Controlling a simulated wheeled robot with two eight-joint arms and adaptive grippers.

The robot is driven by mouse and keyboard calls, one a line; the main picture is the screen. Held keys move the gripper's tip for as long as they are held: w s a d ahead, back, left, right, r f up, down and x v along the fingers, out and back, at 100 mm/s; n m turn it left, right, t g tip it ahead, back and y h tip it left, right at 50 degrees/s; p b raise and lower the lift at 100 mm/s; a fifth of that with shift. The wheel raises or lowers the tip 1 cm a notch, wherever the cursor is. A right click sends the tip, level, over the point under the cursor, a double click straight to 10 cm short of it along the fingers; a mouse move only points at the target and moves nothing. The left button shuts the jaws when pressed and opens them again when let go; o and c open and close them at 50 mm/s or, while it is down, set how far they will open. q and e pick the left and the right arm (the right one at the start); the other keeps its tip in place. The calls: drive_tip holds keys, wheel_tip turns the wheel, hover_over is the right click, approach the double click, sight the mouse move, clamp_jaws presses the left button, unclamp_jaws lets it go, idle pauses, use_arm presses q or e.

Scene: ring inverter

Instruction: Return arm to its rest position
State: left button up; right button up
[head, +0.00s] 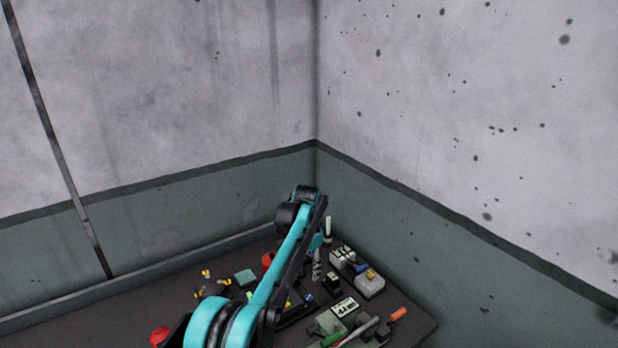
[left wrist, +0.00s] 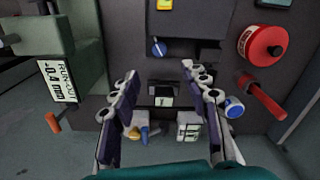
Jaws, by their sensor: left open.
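My left arm (head: 285,265), teal and black, reaches from the bottom of the head view out over the dark worktable (head: 120,310). Its left gripper (head: 317,262) points down at the far end of the table and is partly hidden by the arm. In the left wrist view the two jointed fingers of this gripper (left wrist: 160,78) stand apart with nothing held between them. A small dark block with a white label (left wrist: 163,93) shows beyond the gap. My right gripper is not in view.
A red reel (left wrist: 258,46), a red handle (left wrist: 265,98) and a labelled run-out block (left wrist: 68,72) surround the gripper. Grey boxes (head: 370,284) and an orange-ended tool (head: 398,314) lie right of the arm. Walls meet behind the table; the space above is clear.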

use_arm(q)
drive_tip(key=s+a+r+n+t+b, duration=0.1)
drive_tip(key=s+a+r+n+t, duration=0.1)
drive_tip(key=s+a+r, duration=0.5)
drive_tip(key=s+a+r+n+t+b, duration=0.1)
drive_tip(key=s+a+r+n+t, duration=0.2)
drive_tip(key=s, duration=0.7)
drive_tip(key=s+a+f+n+t+b, duration=0.1)
drive_tip(key=s+a+f, duration=0.2)
drive_tip(key=s, duration=0.6)
drive_tip(key=s+a+f+n+t, duration=0.1)
drive_tip(key=s+a+f+n, duration=0.1)
drive_tip(key=s+a+f, duration=0.2)
drive_tip(key=s+f, duration=0.3)
drive_tip(key=s, duration=0.3)
drive_tip(key=shift+s+a+b, duration=0.15)
drive_tip(key=shift+s+b, duration=0.05)
drive_tip(key=shift+b, duration=0.2)
